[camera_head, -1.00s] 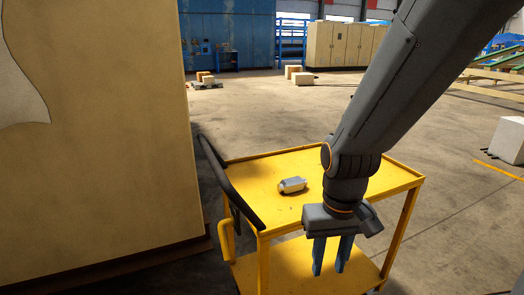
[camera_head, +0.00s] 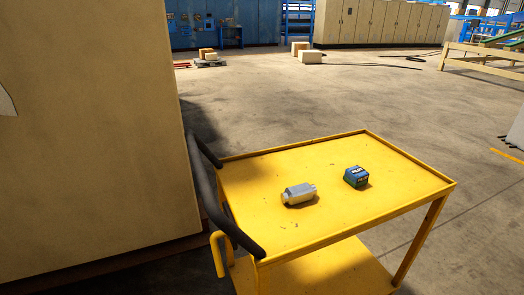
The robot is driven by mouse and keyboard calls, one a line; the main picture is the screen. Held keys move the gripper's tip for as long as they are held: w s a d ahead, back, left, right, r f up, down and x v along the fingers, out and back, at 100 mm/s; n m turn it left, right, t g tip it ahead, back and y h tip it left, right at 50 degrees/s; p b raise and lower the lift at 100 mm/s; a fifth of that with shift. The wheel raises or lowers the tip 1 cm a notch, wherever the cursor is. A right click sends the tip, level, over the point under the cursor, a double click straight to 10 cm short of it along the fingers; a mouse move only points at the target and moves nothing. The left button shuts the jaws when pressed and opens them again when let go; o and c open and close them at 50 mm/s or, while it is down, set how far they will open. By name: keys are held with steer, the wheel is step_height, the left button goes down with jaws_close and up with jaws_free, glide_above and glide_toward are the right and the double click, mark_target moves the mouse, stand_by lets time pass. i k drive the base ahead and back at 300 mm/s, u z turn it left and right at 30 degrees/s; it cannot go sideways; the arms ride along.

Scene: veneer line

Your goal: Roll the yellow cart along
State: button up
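The yellow cart (camera_head: 335,219) stands in the lower middle of the head view, with a flat rimmed top and a lower shelf (camera_head: 330,270). A black push handle (camera_head: 222,190) runs along its left end. My gripper and arm are out of the picture. The cart's wheels are not visible.
A large tan panel or cabinet (camera_head: 85,130) stands close on the left, near the cart's handle. Open concrete floor (camera_head: 400,110) lies behind and right of the cart. Farther back are cardboard boxes (camera_head: 310,56), a pallet (camera_head: 210,62) and beige cabinets (camera_head: 385,22).

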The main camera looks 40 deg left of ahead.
mark_target(311, 247)
steer(key=z, duration=0.05)
steer(key=k, duration=1.15)
steer(key=u, duration=1.75)
steer(key=i, duration=0.5)
steer(key=z, duration=0.05)
